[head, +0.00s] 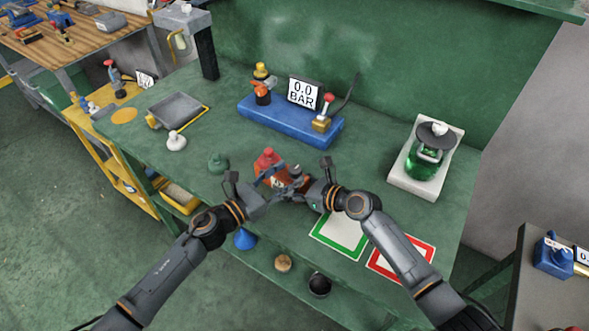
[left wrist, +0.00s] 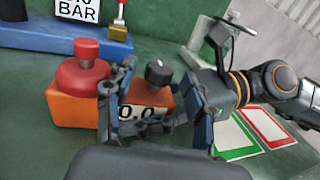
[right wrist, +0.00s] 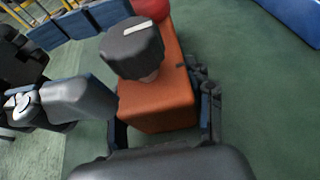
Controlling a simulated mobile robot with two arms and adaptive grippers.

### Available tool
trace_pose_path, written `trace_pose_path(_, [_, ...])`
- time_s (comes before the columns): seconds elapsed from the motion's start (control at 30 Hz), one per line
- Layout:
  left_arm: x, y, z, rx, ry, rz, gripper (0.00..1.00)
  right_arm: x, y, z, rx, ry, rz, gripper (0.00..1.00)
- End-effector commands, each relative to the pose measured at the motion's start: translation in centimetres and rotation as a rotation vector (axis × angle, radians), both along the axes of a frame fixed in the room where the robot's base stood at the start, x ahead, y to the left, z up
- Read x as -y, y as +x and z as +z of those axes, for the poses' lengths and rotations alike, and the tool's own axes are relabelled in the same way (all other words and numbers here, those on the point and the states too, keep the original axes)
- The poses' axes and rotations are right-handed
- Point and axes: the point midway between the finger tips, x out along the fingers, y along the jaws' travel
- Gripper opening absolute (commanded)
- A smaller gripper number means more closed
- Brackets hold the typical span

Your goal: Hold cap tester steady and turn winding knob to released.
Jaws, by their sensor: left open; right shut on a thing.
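The cap tester is an orange box (right wrist: 166,100) with a red domed cap piece (left wrist: 84,70) at one end and a number display (left wrist: 143,113) on its side. It stands on the green bench, partly hidden by my grippers in the head view. The winding knob (right wrist: 132,47) is black with a white mark, on top at the other end. My right gripper (right wrist: 164,118) is shut on the tester's body at the knob end. My left gripper (left wrist: 158,88) is open, with its fingers apart and the knob showing between them; no contact with the knob is visible.
A blue pressure stand (head: 290,121) reading 0.0 BAR is behind. A green bottle (head: 424,165) on a white scale stands at right. Green-framed (head: 341,235) and red-framed (head: 400,259) mats lie at the front right. White (head: 176,141) and green (head: 218,163) pieces are at left.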

Motion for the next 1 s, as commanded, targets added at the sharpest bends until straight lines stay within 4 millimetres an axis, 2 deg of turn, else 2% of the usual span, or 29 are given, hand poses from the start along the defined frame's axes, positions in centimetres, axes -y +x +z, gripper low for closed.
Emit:
trace_pose_path(0.2, [2.0, 1.7, 0.0, 0.001, 0.001, 0.0, 0.54, 0.0, 0.0, -0.1, -0.001, -0.001, 0.0, 0.06])
trace_pose_path(0.57, [2.4, 1.9, 0.0, 0.001, 0.001, 0.0, 0.54, 0.1, 0.0, -0.1, -0.002, -0.001, -0.001, 0.06])
trace_pose_path(0.83, [2.4, 1.9, 0.0, 0.001, 0.001, 0.0, 0.01, 0.1, 0.0, -0.1, -0.002, -0.001, -0.001, 0.06])
trace_pose_path(1.0, [2.4, 1.9, 0.0, 0.0, 0.001, 0.004, 0.0, 0.0, 0.0, -0.1, -0.002, -0.001, 0.0, 0.06])
